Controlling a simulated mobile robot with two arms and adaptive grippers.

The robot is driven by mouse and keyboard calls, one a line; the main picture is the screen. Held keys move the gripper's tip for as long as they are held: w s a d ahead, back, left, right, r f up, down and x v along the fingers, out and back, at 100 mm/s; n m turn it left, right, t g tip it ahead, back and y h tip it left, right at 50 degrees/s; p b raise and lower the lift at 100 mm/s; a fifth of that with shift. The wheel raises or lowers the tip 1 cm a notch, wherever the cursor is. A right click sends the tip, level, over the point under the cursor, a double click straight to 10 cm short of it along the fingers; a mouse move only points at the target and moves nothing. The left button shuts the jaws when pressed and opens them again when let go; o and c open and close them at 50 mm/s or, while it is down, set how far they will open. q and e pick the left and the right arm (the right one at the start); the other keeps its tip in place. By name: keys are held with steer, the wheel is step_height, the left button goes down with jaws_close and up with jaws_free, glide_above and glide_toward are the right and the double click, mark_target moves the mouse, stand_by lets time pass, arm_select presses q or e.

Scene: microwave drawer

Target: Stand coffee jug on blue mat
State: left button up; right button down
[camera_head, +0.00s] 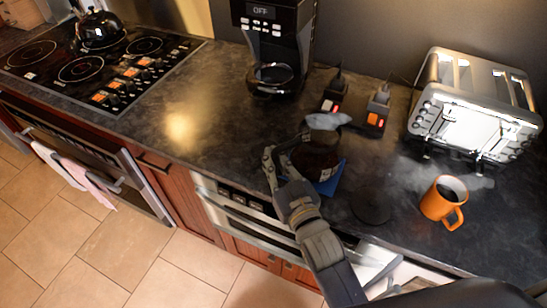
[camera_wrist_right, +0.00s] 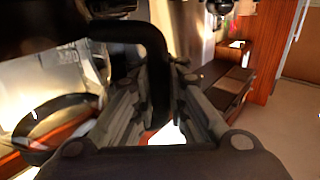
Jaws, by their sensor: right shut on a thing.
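The coffee jug (camera_head: 317,158) is dark glass with a grey lid and stands about upright over the blue mat (camera_head: 329,184) on the dark counter. The mat shows only at the jug's right and lower side; the rest is hidden. I cannot tell whether the jug's base touches the mat. My right gripper (camera_head: 279,164) is at the jug's left side, shut on its handle. In the right wrist view, the gripper fingers (camera_wrist_right: 158,95) close around the black handle (camera_wrist_right: 156,58). My left gripper is not in view.
A coffee maker (camera_head: 277,40) stands behind the jug. Two small devices with red and orange switches (camera_head: 375,118) lie behind it. A toaster (camera_head: 475,105), an orange mug (camera_head: 443,203) and a dark round disc (camera_head: 370,207) are to the right. Counter left of the jug is clear.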

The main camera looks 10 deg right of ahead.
steer(key=shift+r, duration=0.15)
steer(key=c, duration=1.5)
jaws_free()
steer(key=shift+f, duration=0.25)
steer(key=v, duration=1.2)
steer(key=shift+s+r, duration=0.1)
steer(key=shift+r, duration=0.05)
